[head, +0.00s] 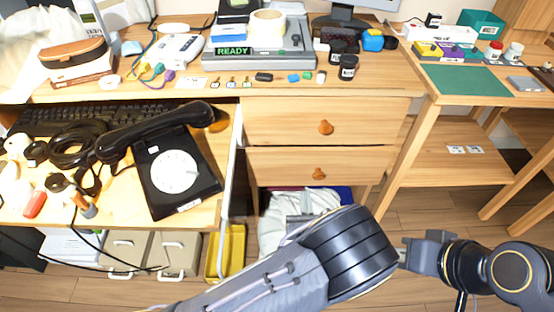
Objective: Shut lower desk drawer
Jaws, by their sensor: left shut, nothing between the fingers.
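The desk's lower drawer (275,168) has a pale wood front with a round wooden knob (319,174). It lies directly under the upper drawer (280,122). The two fronts look about level from above, and I cannot tell whether a small gap is left. My left gripper (425,247) is shut and empty, to the right of and below the drawer fronts, apart from them. My large grey arm link covers part of the floor and the space below the drawers. My right gripper cannot be made out.
A wide tray (120,212) juts out at the left with a black dial phone (175,172) and a keyboard (85,117). Clothes (285,205) lie below the drawers beside a yellow bin (232,250). A side table (425,165) stands at the right. Some floor is bare there.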

